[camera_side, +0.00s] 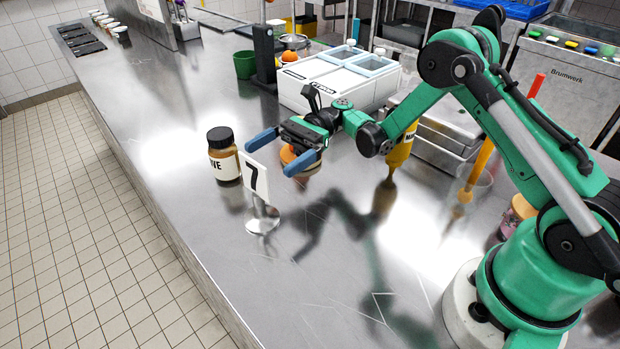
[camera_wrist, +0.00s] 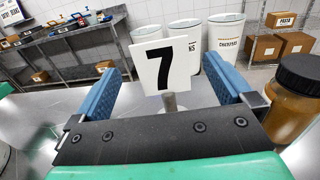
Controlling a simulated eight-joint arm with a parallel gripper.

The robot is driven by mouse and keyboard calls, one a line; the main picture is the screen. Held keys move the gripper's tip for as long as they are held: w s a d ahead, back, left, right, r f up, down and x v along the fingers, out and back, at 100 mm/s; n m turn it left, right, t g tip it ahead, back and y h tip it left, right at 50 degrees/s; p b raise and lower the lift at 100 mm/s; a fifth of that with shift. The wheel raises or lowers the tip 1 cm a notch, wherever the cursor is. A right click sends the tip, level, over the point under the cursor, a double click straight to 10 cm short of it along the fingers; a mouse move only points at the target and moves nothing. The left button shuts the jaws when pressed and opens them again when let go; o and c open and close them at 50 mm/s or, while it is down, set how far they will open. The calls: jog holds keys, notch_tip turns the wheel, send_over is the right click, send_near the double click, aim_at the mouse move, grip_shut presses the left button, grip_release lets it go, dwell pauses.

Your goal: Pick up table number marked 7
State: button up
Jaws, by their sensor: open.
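The table number marked 7 (camera_side: 254,181) is a white card with a black 7 on a metal stand with a round base, upright on the steel counter near its left edge. In the wrist view the card (camera_wrist: 166,65) shows between the two blue fingers, with its post below it. My gripper (camera_side: 277,151) is open, its blue fingers spread wide on either side, with nothing held. In the side view the left finger lies close behind the card. I cannot tell how far the card is from the fingers, and its base is hidden in the wrist view.
A brown jar with a black lid (camera_side: 223,156) stands just left of the card, and also shows in the wrist view (camera_wrist: 294,98). An orange-topped round item (camera_side: 299,160) is below my gripper. A white box (camera_side: 338,78) stands behind. Counter in front is clear.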

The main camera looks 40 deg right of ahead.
aim_at(254, 167)
jog(key=shift+s+a, duration=0.2)
jog(key=shift+a, duration=1.65)
grip_shut()
